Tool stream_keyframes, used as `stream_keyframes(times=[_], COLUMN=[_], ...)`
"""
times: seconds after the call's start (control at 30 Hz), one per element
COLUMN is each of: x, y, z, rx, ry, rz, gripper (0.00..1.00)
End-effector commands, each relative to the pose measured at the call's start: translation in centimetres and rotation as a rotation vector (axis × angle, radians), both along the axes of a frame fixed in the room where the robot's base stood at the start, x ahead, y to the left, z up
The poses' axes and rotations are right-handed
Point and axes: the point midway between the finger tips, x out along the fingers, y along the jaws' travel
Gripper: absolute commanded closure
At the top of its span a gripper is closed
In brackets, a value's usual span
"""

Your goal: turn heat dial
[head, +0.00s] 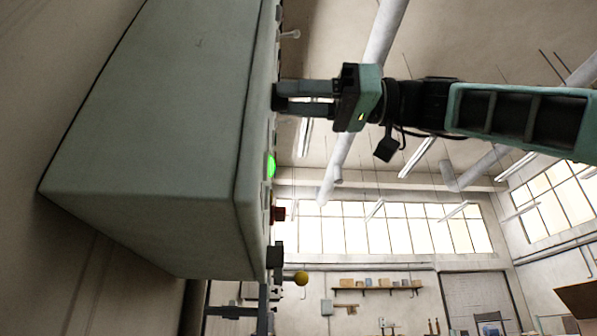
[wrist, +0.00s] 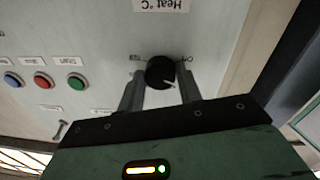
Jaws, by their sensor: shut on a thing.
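The heat dial (wrist: 160,72) is a round black knob with a pale pointer line, on a pale panel under an upside-down "Heat °C" label (wrist: 162,5) in the wrist view. My gripper (wrist: 160,85) has one finger on each side of the dial and is shut on it. In the head view my gripper (head: 277,97) reaches from the right to the front face of the grey-green control box (head: 150,140). The box is seen from the side there, and the dial is mostly hidden at the fingertips.
Blue, red and green buttons (wrist: 77,80) and a small toggle switch (wrist: 60,130) are left of the dial in the wrist view. In the head view a green lamp (head: 271,166), a red button (head: 279,213) and a yellow-knobbed lever (head: 300,278) stick out below my gripper.

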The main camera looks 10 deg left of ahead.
Motion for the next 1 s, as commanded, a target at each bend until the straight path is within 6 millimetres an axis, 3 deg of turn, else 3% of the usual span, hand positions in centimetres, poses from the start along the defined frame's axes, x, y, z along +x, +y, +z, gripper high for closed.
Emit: stream_keyframes(times=[0.6,0.63,0.7,1.0], x=[0.04,0.03,0.04,0.02], y=[0.06,0.06,0.06,0.02], z=[-0.13,-0.13,-0.12,-0.05], rx=[0.009,0.009,0.009,0.011], ry=[-0.043,-0.043,-0.043,-0.043], rz=[0.001,0.001,0.001,0.001], gripper=[0.88,0.62,0.43,0.43])
